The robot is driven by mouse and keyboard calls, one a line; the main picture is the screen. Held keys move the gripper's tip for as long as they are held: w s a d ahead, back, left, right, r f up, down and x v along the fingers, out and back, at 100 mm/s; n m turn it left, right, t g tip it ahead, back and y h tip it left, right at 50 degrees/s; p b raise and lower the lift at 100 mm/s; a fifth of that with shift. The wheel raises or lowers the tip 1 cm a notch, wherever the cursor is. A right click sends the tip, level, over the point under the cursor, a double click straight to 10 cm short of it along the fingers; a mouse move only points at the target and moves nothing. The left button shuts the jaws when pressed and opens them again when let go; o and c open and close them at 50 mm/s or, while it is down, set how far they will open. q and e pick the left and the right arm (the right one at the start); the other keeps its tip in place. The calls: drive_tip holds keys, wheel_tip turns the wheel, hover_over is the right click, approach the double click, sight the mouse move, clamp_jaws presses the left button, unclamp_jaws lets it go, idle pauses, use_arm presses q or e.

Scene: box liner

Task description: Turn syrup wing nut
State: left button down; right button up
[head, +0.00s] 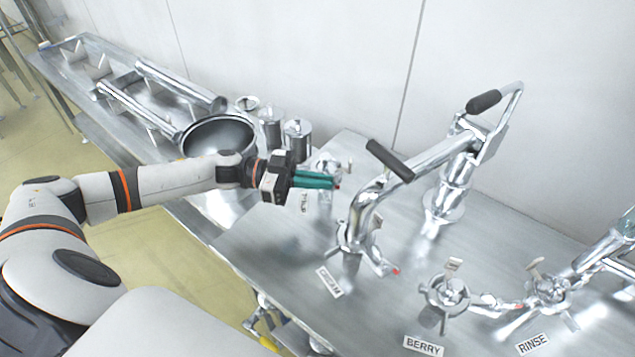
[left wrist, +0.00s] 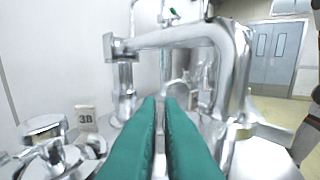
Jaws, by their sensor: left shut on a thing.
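My left gripper (head: 334,182), with green fingers, reaches in over the steel table beside the syrup fitting (head: 326,163), which is partly hidden behind it. The syrup label (head: 304,202) is partly covered by the gripper. The green fingers also show in the left wrist view (left wrist: 160,102), pointing forward and close together. My right gripper is not in view.
The cream valve (head: 362,210) with its black-handled pipe stands just right of my gripper. Berry (head: 449,293) and rinse (head: 550,288) fittings sit further right. A steel bowl (head: 218,137) and canisters (head: 298,140) stand behind and left. Bare table lies in front.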

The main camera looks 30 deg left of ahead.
use_arm(q)
drive_tip(key=m+g+b, duration=0.1)
drive_tip(key=g, duration=0.1)
drive_tip(key=m+g+b, duration=0.1)
drive_tip(key=m+g+h+b, duration=0.1)
drive_tip(key=g+b, duration=0.1)
drive_tip(key=shift+w+f+m+g, duration=0.15)
drive_tip(key=shift+w+m+g, duration=0.15)
drive_tip(key=shift+w, duration=0.05)
drive_tip(key=shift+w+m+g+y+b, duration=0.15)
drive_tip(key=shift+m+g+b, duration=0.6)
drive_tip(key=shift+g, duration=0.5)
drive_tip(key=shift+s+m+g+y+b, duration=0.15)
drive_tip(key=shift+m+g+b, duration=0.6)
drive_tip(key=shift+g, duration=0.5)
drive_tip(key=shift+w+r, duration=0.1)
drive_tip(key=shift+r, duration=0.1)
drive_tip(key=c, duration=1.6)
unclamp_jaws()
drive_tip(key=shift+a, duration=0.1)
drive_tip(key=b+v, duration=0.5)
drive_tip(key=v, duration=0.6)
drive_tip(key=shift+w+a+f, duration=0.1)
drive_tip(key=shift+w+a, duration=0.05)
drive_tip(key=shift+a, duration=0.2)
